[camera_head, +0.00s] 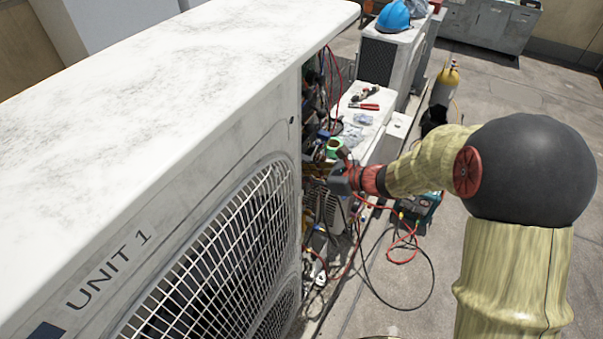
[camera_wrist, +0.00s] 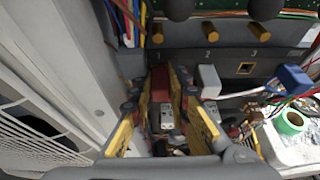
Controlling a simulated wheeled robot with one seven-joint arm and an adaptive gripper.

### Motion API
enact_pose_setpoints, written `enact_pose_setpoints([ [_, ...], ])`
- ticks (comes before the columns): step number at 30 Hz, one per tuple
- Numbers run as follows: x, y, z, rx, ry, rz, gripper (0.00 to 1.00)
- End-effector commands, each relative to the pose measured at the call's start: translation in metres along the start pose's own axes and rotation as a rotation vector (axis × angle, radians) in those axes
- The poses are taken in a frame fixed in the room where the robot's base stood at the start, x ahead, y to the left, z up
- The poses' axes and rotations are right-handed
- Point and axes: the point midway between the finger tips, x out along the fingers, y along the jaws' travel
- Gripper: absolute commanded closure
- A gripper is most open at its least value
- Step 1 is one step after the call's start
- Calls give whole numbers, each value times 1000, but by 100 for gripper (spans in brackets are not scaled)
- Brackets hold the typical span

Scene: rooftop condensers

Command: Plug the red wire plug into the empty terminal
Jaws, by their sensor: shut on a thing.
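My gripper (camera_wrist: 160,108) has yellow fingers, shut on the red plug (camera_wrist: 160,80), a red body with a pale grey-white end. The plug is close in front of the dark terminal block (camera_wrist: 225,60), at its left part. I cannot tell whether it touches the block or sits in an opening. A square opening (camera_wrist: 245,69) below the mark 3 shows empty. A white plug (camera_wrist: 209,80) is below the mark 2. In the head view my gripper (camera_head: 340,180) is at the open side of the unit, and the plug cannot be made out.
A blue plug (camera_wrist: 292,78) with wires is right of the square opening. A green tape roll (camera_wrist: 290,122) lies on the right. The unit's white side panel (camera_wrist: 85,60) is close on the left.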

Motion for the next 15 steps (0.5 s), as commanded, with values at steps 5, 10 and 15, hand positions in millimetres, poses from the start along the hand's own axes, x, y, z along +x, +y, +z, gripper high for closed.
enact_pose_setpoints([
  [5,3,0,1,-1,-1,0,100],
  [10,3,0,2,-1,-1,0,82],
  [15,3,0,2,-1,-1,0,72],
])
